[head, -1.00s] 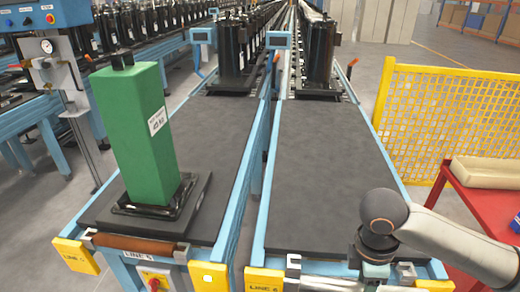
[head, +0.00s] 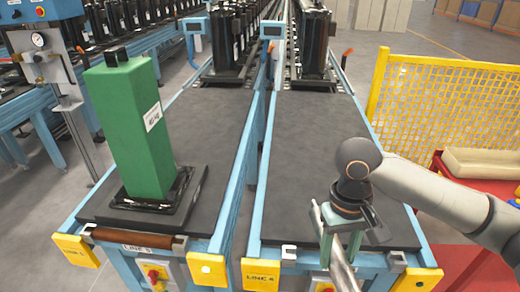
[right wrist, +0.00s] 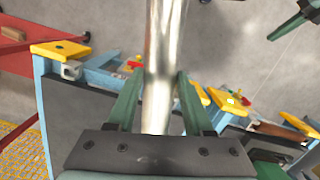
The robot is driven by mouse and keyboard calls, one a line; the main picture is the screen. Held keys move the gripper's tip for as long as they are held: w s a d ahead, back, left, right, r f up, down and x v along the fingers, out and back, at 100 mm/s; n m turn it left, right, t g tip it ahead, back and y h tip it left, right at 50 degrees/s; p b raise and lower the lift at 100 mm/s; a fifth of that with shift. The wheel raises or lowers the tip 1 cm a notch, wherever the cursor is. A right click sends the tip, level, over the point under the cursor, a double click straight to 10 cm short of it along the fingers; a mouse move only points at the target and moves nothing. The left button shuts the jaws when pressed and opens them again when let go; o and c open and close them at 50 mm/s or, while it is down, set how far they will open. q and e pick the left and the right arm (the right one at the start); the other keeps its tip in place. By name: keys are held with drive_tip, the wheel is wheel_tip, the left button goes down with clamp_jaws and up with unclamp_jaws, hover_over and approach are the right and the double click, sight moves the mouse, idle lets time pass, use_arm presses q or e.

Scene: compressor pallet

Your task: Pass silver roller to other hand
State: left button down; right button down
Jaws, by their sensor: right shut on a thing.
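The silver roller (head: 342,276) is a shiny metal tube, tilted in the head view and running out of the bottom edge. My right gripper (head: 342,245) is shut on it, in front of the right-hand conveyor end. In the right wrist view the roller (right wrist: 163,60) runs between the two green fingers of the right gripper (right wrist: 157,100). A dark green finger-like part, seemingly of my left gripper (right wrist: 293,25), shows at the top right of that view, apart from the roller and cut off by the edge. The head view does not show my left gripper.
The right-hand conveyor (head: 320,150) has a bare dark top and yellow end caps (head: 262,272). The left-hand conveyor bears a tall green block (head: 130,130) and has a brown roller (head: 138,239) at its front. A red table (head: 480,182) and yellow mesh fence (head: 435,105) are at right.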

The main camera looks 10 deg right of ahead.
drive_tip(key=shift+a+r, duration=0.1)
